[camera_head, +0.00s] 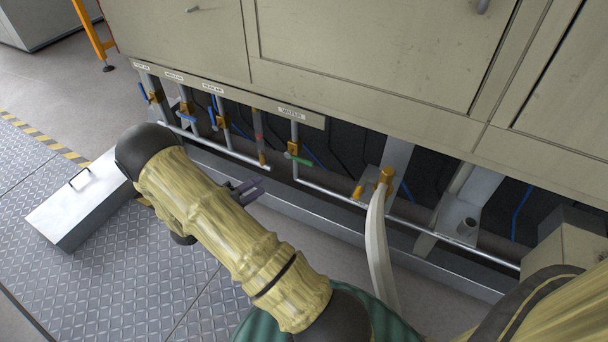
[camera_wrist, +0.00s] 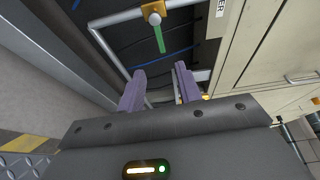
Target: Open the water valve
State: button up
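The water valve has a brass body (camera_head: 293,147) on a vertical pipe under the "WATER" label (camera_head: 292,111). Its green handle (camera_head: 299,159) sticks out sideways, across the pipe. In the wrist view the handle (camera_wrist: 160,38) hangs from the brass body (camera_wrist: 153,13), at about a right angle to the pale pipe. My gripper (camera_head: 256,186) has purple fingers and is in front of and lower left of the valve in the head view. In the wrist view my gripper (camera_wrist: 159,70) is open and empty, with the handle beyond the gap between the fingertips, apart from them.
Several blue-handled valves (camera_head: 215,120) stand to the left of the water valve. A pale hose (camera_head: 378,240) hangs from a brass fitting at right. The cabinet (camera_head: 350,60) overhangs the pipes. A metal box (camera_head: 85,195) lies on the floor at left.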

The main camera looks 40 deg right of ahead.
aim_at(303, 162)
jog(key=shift+s+f, duration=0.2)
jog(key=d+b, duration=0.6)
jog(key=d, duration=1.1)
jog(key=shift+d, duration=0.2)
grip_shut()
